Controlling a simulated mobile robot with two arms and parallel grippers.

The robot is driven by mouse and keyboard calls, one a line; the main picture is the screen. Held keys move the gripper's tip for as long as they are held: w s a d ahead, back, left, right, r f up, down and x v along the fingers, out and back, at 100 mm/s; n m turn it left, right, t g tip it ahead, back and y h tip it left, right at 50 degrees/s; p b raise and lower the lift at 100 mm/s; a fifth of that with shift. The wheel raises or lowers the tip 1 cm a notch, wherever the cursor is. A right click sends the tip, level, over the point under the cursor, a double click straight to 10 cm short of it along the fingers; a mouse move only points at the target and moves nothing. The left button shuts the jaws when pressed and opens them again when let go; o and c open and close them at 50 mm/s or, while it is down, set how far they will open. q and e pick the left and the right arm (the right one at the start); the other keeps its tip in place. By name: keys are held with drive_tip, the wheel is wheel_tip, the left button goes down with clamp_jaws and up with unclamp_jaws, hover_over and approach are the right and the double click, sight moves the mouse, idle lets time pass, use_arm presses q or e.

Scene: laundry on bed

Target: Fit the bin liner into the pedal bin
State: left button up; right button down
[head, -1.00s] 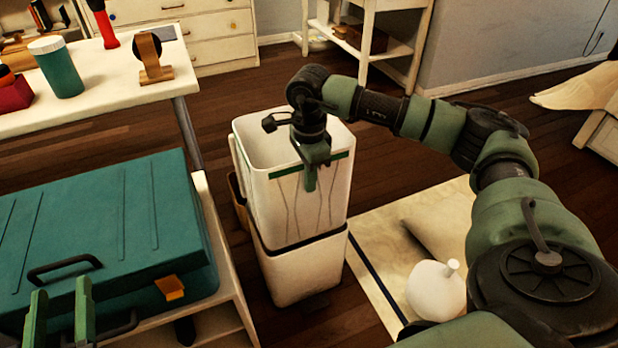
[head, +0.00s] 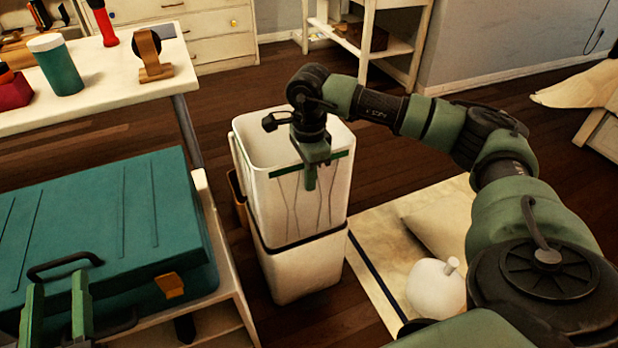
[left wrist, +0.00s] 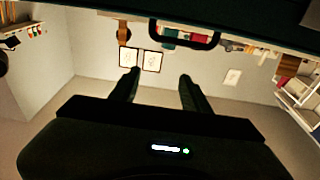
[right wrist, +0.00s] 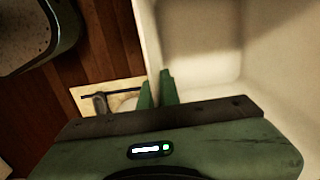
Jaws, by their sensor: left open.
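The white pedal bin (head: 302,275) stands upright on the floor in the middle of the head view, its top open. A pale layer with thin crease lines, apparently the bin liner (head: 285,205), covers its upper part down to a dark band. A dark green strip runs along the near rim. My right gripper (head: 311,172) is over that rim, one finger outside. In the right wrist view its fingers (right wrist: 157,92) are close together astride the wall, shut on the liner's edge. My left gripper (head: 57,288) is open and empty at the teal case's near edge.
The teal case (head: 90,220) lies on a low white stand left of the bin. A white table (head: 110,95) with a teal cup (head: 57,65) is behind. A cream mat (head: 375,235) with a white round jar (head: 436,288) is right of the bin. Dark floor is clear behind.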

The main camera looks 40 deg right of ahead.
use_arm(q)
drive_tip(key=shift+f, duration=0.2)
drive_tip(key=shift+f+g, duration=0.3)
drive_tip(key=shift+g, duration=0.1)
drive_tip(key=shift+a, duration=0.1)
idle(0.3)
drive_tip(key=shift+f+y, duration=0.3)
drive_tip(key=shift+f, duration=0.35)
drive_tip(key=shift+g, duration=0.3)
drive_tip(key=shift+a+f+g+p, duration=0.15)
drive_tip(key=shift+f+g+p, duration=0.15)
drive_tip(key=shift+f, duration=0.25)
drive_tip(key=shift+r+t, duration=0.5)
drive_tip(key=shift+r, duration=0.45)
use_arm(e)
drive_tip(key=shift+f, duration=0.35)
